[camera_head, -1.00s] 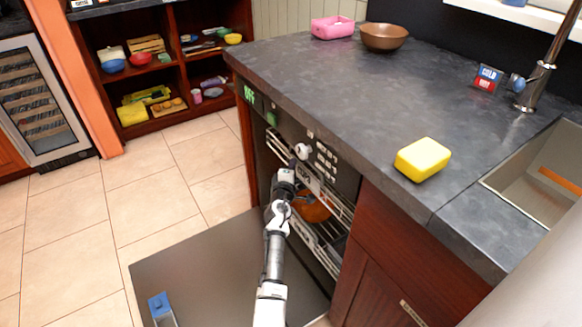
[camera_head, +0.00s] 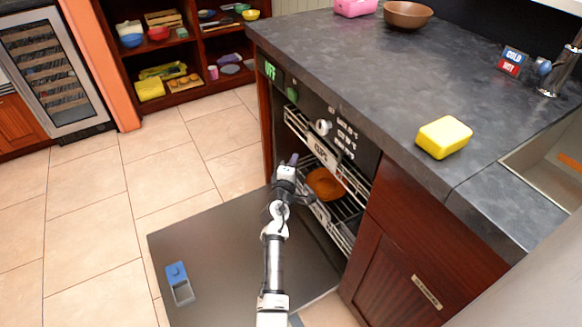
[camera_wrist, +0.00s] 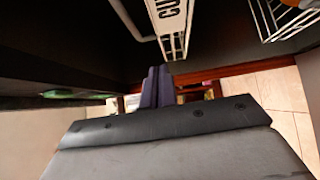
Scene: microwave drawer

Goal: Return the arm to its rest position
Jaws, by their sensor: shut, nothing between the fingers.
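My gripper (camera_head: 292,160) is at the end of my raised white and grey arm, above the open appliance door and just in front of the racks. In the wrist view the two dark fingers (camera_wrist: 157,86) are together and hold nothing. The upper rack with a "CUPS" label (camera_head: 321,149) is in front of the fingertips. The lower rack (camera_head: 347,208) shows to the right of the gripper, with an orange-brown bowl (camera_head: 325,184) in it. In the head view I see a gap between my gripper and the bowl.
The appliance door (camera_head: 215,255) lies folded down beneath my arm, with a small blue-topped item (camera_head: 177,275) on it. The counter (camera_head: 345,65) holds a yellow sponge (camera_head: 444,137) and a brown bowl (camera_head: 407,15). Tiled floor (camera_head: 95,215) is clear at left.

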